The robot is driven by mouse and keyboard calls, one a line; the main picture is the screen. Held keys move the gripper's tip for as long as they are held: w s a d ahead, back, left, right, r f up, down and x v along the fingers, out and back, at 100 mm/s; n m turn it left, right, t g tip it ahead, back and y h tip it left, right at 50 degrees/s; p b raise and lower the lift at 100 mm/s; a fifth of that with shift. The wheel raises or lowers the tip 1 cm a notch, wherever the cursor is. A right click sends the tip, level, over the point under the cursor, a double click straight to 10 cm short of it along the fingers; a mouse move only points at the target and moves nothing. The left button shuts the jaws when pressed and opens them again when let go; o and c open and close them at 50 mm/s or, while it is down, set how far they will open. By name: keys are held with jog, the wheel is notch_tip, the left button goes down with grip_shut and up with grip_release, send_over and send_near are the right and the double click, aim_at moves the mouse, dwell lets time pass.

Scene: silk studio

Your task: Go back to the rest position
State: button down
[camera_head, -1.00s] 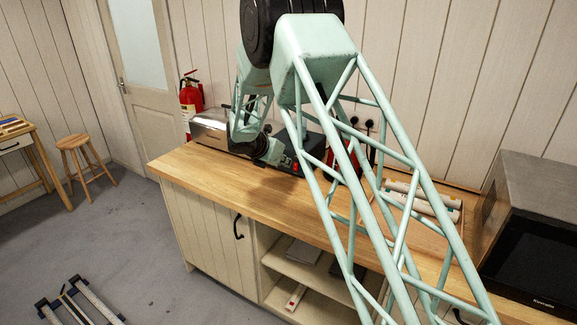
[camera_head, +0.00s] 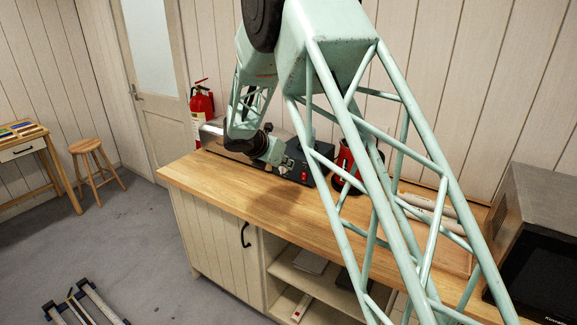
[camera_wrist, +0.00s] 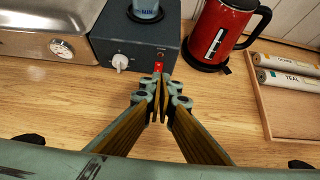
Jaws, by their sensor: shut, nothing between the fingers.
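My gripper (camera_wrist: 160,82) shows in the wrist view with its two fingers together and nothing between them. It points toward the front of a dark grey hotplate (camera_wrist: 108,50), near its red switch. I cannot tell the gap between the fingertips and the hotplate. In the head view my arm folds down over the wooden counter (camera_head: 225,190), and the fingers are hard to make out beside the hotplate (camera_head: 318,172).
A steel box with a dial (camera_wrist: 30,45) stands left of the hotplate, and a red kettle (camera_wrist: 220,30) stands right. A wooden tray (camera_wrist: 290,122) holds paper rolls (camera_wrist: 290,80). A microwave (camera_head: 535,240) is at the right. The front left counter is clear.

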jog(key=s+d+r+m+g, duration=0.2)
jog(key=s+d+r+m, duration=0.5)
jog(key=s+d+r, duration=0.55)
jog(key=s+d+r+m+g+b, duration=0.1)
jog(key=s+d+r+m, duration=0.3)
jog(key=s+d, duration=0.35)
jog(key=s+d+r+m+g+b, duration=0.1)
jog(key=s+d+r+m, duration=0.35)
jog(key=s+d, duration=0.35)
jog(key=s+d+r+m+y, duration=0.15)
jog(key=s+m, duration=0.25)
jog(key=s, duration=0.7)
jog(key=s+d+r+m, duration=0.1)
jog(key=s+d+m, duration=0.25)
jog(key=s, duration=0.85)
jog(key=s+a+f+m+y, duration=0.1)
jog(key=s+f+m, duration=0.1)
jog(key=s, duration=0.7)
jog(key=s+a+f+m+y+b, duration=0.1)
jog(key=s+m, duration=0.4)
jog(key=s, duration=0.5)
jog(key=shift+a+f+g+y+b, duration=0.3)
jog(key=shift+a+f+y, duration=0.2)
jog(key=shift+a, duration=0.3)
jog(key=shift+r, duration=0.1)
